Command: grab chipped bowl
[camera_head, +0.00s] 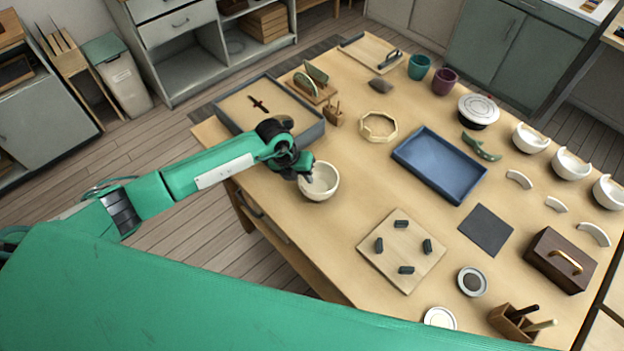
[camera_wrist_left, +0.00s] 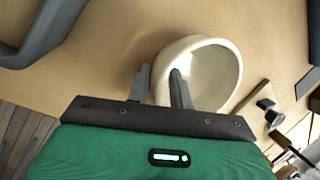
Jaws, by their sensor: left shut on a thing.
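A cream-white bowl (camera_head: 322,186) stands upright near the front left edge of the table. My left gripper (camera_head: 307,178) reaches it from the left and is shut on its near rim. In the left wrist view, the fingers (camera_wrist_left: 160,85) sit one on each side of the wall of the bowl (camera_wrist_left: 218,68), one of them inside it. I cannot make out a chip on this bowl. Three more white bowls with notched rims (camera_head: 531,138) (camera_head: 571,163) (camera_head: 609,192) stand at the right edge. My right gripper is not in view.
A grey-rimmed tray (camera_head: 309,133) lies behind the gripper and a blue tray (camera_head: 440,185) to the right. A wooden board with dark blocks (camera_head: 385,262) lies in front right. Curved white pieces (camera_head: 519,179) lie near the notched bowls. Bare tabletop surrounds the held bowl's right side.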

